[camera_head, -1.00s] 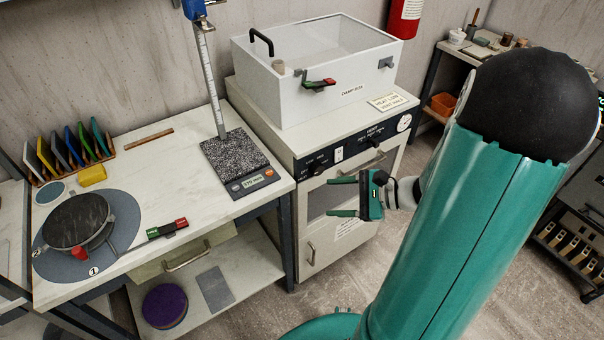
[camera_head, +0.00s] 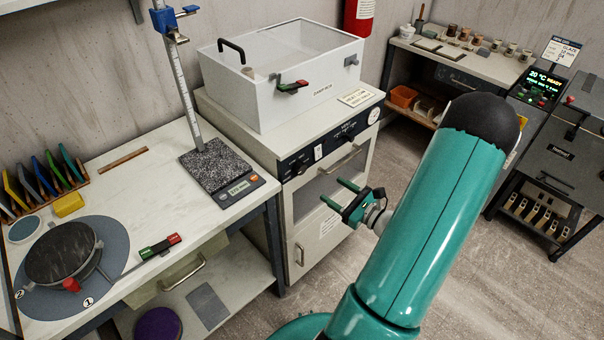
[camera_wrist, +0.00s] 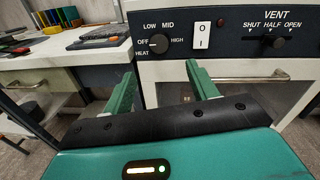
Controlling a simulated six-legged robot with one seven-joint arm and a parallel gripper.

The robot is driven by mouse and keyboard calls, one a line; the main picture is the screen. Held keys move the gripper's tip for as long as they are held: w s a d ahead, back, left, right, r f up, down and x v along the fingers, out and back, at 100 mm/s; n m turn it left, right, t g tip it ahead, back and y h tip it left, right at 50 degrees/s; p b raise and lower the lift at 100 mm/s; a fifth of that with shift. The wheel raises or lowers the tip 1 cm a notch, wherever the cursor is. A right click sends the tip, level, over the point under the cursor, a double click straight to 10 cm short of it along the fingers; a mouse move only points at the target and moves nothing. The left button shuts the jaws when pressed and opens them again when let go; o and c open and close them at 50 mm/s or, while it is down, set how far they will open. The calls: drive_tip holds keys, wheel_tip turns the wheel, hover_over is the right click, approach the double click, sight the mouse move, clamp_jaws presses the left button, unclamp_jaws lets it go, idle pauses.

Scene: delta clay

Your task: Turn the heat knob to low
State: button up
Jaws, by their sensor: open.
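The heat knob (camera_wrist: 159,44) is a round black knob on the dark front panel, with OFF, LOW, MID and HIGH printed around it. Its light pointer mark seems to face left, towards OFF, but is small. In the head view the knob (camera_head: 301,168) shows at the left of the cabinet panel. My gripper (camera_wrist: 160,74) is open and empty, its two green fingers apart and pointing at the cabinet, below the knob in the wrist view. In the head view my gripper (camera_head: 334,192) is in front of the cabinet, to the right of and below the knob.
A white rocker switch (camera_wrist: 202,36) is right of the knob, then the vent slider (camera_wrist: 272,41). A drawer-like bar handle (camera_wrist: 245,76) sticks out below the panel. A table (camera_head: 100,195) stands to the left. Open floor (camera_head: 400,200) lies to the right.

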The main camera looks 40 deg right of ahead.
sight(303, 171)
drive_tip(key=w, duration=0.7)
drive_tip(key=w+a, duration=0.1)
drive_tip(key=w, duration=0.3)
drive_tip(key=shift+w+a, duration=0.1)
drive_tip(key=shift+w, duration=0.05)
drive_tip(key=c, duration=1)
drive_tip(key=shift+m, duration=0.3)
drive_tip(key=m, duration=1.1)
drive_tip(key=shift+a+t, duration=0.1)
drive_tip(key=shift+t, duration=0.3)
drive_tip(key=shift+m, duration=0.5)
